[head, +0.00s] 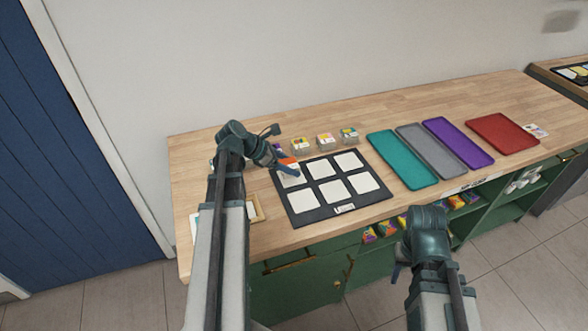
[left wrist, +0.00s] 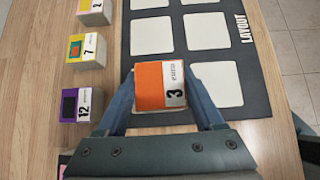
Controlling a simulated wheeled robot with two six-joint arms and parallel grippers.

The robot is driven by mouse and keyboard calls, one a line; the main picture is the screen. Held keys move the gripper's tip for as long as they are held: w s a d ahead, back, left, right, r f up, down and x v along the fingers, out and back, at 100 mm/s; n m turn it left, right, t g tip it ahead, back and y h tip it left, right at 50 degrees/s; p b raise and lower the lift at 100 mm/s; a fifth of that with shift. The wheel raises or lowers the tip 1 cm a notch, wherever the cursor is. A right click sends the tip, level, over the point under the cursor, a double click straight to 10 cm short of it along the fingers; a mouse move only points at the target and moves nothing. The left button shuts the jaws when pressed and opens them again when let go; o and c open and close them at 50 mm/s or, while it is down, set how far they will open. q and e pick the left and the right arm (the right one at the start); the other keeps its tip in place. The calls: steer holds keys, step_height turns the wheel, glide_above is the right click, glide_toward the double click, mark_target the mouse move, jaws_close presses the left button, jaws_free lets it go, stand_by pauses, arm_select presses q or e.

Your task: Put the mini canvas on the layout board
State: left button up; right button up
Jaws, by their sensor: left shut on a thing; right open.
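The mini canvas (left wrist: 161,85) is a small block with an orange and white top marked 3. My left gripper (left wrist: 162,98) is shut on it, one finger on each side. In the head view the orange canvas (head: 286,160) shows at the left gripper (head: 285,167), over the far left cell of the layout board. The layout board (head: 296,215) is black with several white squares; it also fills much of the left wrist view (left wrist: 175,62). Whether the canvas touches the board cannot be told. My right gripper (head: 402,268) is open and empty, in front of the counter.
Other small blocks stand behind the board, including ones marked 12 (left wrist: 82,105) and 7 (left wrist: 86,52). Teal (head: 401,160), grey (head: 432,150), purple (head: 458,142) and red (head: 502,134) trays lie to the right. A wood-framed item (head: 257,210) lies left of the board.

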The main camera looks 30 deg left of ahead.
arm_select(q)
steer(key=shift+w+a+f, duration=0.15)
steer(key=shift+w+a, duration=0.05)
steer(key=shift+w, duration=0.7)
step_height(320, 180, down, 3)
steer(key=b, duration=0.3)
steer(key=shift+w+d, duration=0.15)
steer(key=shift+f+b, duration=0.3)
steer(key=shift+b, duration=0.1)
steer(key=shift+f, duration=0.1)
steer(key=o, duration=1.5)
